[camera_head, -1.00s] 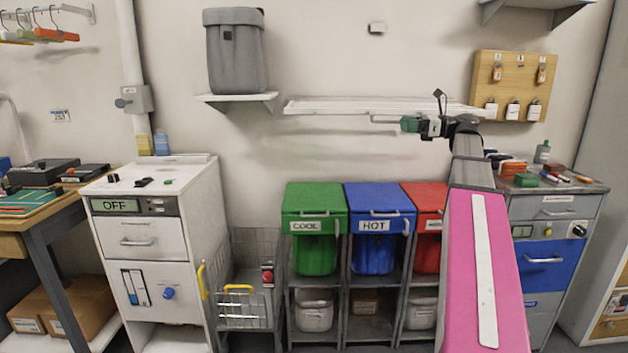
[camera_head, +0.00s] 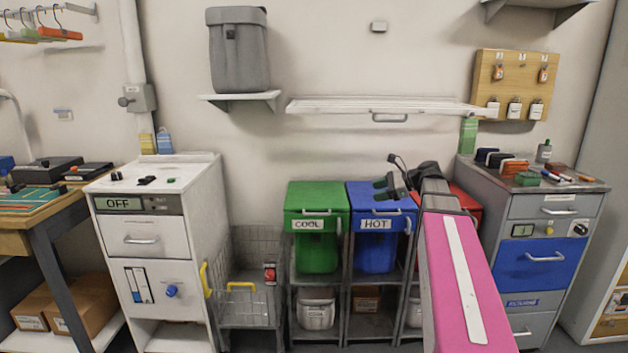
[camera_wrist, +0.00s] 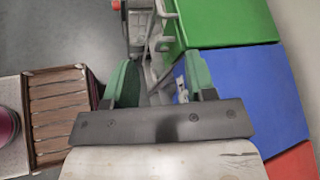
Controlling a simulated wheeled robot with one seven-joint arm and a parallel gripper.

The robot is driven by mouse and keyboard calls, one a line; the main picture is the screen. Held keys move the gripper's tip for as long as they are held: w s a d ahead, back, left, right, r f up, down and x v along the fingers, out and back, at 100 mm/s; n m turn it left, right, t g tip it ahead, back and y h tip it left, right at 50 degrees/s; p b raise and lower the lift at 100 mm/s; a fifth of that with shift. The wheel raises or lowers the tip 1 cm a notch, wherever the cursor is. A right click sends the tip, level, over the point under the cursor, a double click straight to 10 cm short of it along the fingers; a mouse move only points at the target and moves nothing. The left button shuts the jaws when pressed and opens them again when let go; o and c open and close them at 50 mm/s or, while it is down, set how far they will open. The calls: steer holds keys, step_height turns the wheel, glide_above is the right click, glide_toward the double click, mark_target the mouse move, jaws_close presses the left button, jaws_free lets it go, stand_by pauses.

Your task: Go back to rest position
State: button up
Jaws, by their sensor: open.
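My gripper (camera_head: 382,188) is in front of the blue HOT bin (camera_head: 377,250), near its lid, at the end of my pink arm. In the wrist view its two green fingers (camera_wrist: 160,85) stand wide apart with nothing between them. The gripper is open and empty. The green COOL bin (camera_head: 316,250) is to its left. The red bin (camera_head: 466,205) is mostly hidden behind my arm.
A white shelf (camera_head: 350,106) with a handle hangs on the wall above the bins. A white cabinet (camera_head: 145,235) and a wire basket (camera_head: 250,300) stand left; a grey cabinet (camera_head: 558,206) with a blue drawer stands right. A slatted wooden surface (camera_wrist: 58,112) shows in the wrist view.

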steer(key=s+a+f+n+g+h, duration=0.1)
steer(key=s+f+n+h, duration=0.3)
steer(key=f, duration=0.7)
steer(key=s+a+f+n+g+h, duration=0.1)
steer(key=s+f+n+h, duration=0.3)
steer(key=s+f+n, duration=0.3)
steer(key=s+a+f+n+g+h, duration=0.1)
steer(key=s+f+n+h, duration=0.3)
steer(key=f, duration=1.2)
steer(key=s+n+g, duration=0.1)
steer(key=s, duration=0.2)
steer(key=shift+s+a+n, duration=0.15)
steer(key=shift+s+n, duration=0.15)
steer(key=shift+n, duration=0.1)
